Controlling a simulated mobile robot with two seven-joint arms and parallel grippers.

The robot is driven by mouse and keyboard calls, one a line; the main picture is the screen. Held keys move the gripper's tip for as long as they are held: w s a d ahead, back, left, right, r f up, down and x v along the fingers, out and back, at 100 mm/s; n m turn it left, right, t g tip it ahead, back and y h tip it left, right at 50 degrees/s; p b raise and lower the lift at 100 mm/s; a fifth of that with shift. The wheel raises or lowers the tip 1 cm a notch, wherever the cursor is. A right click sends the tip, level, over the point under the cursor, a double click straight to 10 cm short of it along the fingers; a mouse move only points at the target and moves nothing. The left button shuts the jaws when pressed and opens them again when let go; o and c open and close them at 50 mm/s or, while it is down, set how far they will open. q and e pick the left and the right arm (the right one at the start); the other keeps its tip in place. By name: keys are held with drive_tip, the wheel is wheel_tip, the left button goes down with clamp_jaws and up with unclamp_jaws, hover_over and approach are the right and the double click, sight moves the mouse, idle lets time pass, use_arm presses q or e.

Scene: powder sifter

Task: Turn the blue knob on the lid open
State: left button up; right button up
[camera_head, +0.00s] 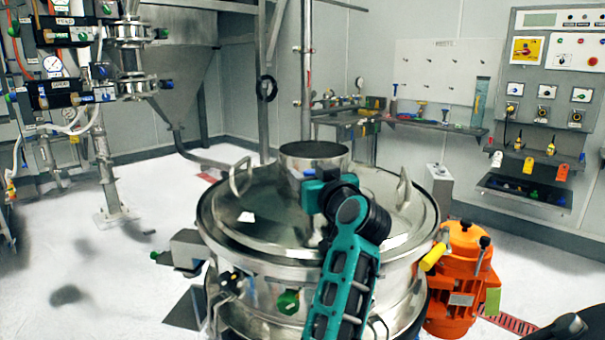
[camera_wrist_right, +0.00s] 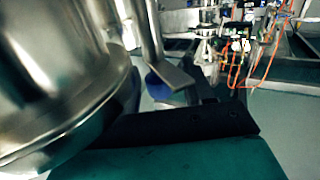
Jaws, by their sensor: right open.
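The round steel sifter lid (camera_head: 255,225) has a short open neck (camera_head: 315,158) and upright handles at its sides. My right gripper (camera_head: 314,195) is over the lid, right against the front of the neck, with its teal arm coming up from below. It is open. A small blue patch (camera_head: 309,172), likely the blue knob, shows at the gripper's upper edge. In the right wrist view, the blue knob (camera_wrist_right: 165,86) sits under a metal bar, close beyond the dark gripper edge. It is partly hidden, so contact cannot be told. My left gripper is not in view.
An orange motor (camera_head: 462,285) with a yellow-handled lever stands right of the sifter. A grey control panel (camera_head: 560,75) and tool shelf (camera_head: 430,124) are at the back right. Piping and gauges (camera_head: 60,70) stand at the left.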

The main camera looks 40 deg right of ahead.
idle(0.3)
clamp_jaws()
drive_tip(key=shift+m+g+h+p, duration=0.55)
drive_tip(key=shift+m+h, duration=0.15)
drive_tip(key=shift+h, duration=0.5)
unclamp_jaws()
